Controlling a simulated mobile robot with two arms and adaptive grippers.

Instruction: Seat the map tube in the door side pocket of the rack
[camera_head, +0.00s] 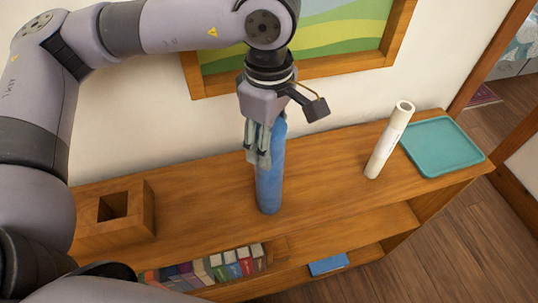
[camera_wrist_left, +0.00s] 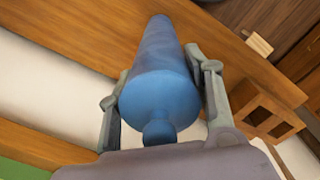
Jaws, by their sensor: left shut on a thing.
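A long blue tube (camera_head: 270,185) hangs upright, slightly tilted, in my left gripper (camera_head: 262,150), which is shut on its upper part. In the left wrist view the blue tube (camera_wrist_left: 160,70) lies between both fingers, with a small round knob on its near end. I cannot tell whether its lower end touches the shelf top. A wooden rack (camera_head: 143,212) with a square pocket stands at the left of the shelf top. The left wrist view shows two openings in the rack (camera_wrist_left: 270,92). A pale tube (camera_head: 386,145) with a hollow top stands at the right.
A teal tray (camera_head: 440,143) lies at the right end of the wooden shelf unit (camera_head: 215,212). Books (camera_head: 215,268) and a blue item (camera_head: 328,265) are on lower shelves. A framed picture (camera_head: 300,68) hangs behind. The shelf top between rack and blue tube is clear.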

